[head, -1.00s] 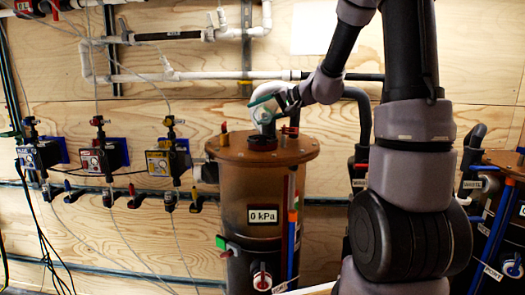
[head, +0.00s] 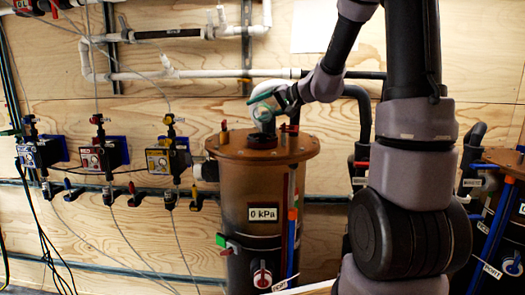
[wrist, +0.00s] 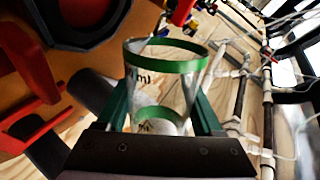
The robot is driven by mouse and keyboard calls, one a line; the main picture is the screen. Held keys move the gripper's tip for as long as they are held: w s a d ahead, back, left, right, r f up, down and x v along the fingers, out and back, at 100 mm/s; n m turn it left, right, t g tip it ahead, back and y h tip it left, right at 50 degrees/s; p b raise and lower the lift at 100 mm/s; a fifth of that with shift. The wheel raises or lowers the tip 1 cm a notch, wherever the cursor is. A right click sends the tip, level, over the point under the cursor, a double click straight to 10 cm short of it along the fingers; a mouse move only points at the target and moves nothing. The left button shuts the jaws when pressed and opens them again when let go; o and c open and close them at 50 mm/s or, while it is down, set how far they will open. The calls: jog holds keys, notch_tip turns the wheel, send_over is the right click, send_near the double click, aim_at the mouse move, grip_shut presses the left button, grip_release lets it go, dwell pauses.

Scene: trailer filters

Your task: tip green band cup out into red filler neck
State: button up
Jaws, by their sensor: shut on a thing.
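The green band cup (head: 265,113) is clear, with a green band at its rim. My gripper (head: 270,101) is shut on it and holds it above the brown tank lid. In the wrist view the cup (wrist: 163,85) sits between the two green fingers (wrist: 165,103), with dark markings on its wall. I cannot tell whether it holds anything.
The brown tank (head: 262,190) has a 0 kPa display and bolts standing on its lid (head: 225,149). Blue (head: 40,153), red (head: 103,152) and yellow (head: 167,156) valve units hang on the left wall. White and black pipes run behind the gripper. Another tank is at the right.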

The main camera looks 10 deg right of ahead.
jog(key=shift+s+a+f+n+t+p, duration=0.15)
jog(key=shift+s+f+n+t+p, duration=0.1)
jog(key=shift+f+n+t+p, duration=0.2)
dwell(0.8)
jog(key=shift+s+a+r+n+t+p, duration=0.25)
jog(key=shift+n+t+p, duration=0.2)
jog(key=shift+n+p, duration=0.25)
dwell(1.5)
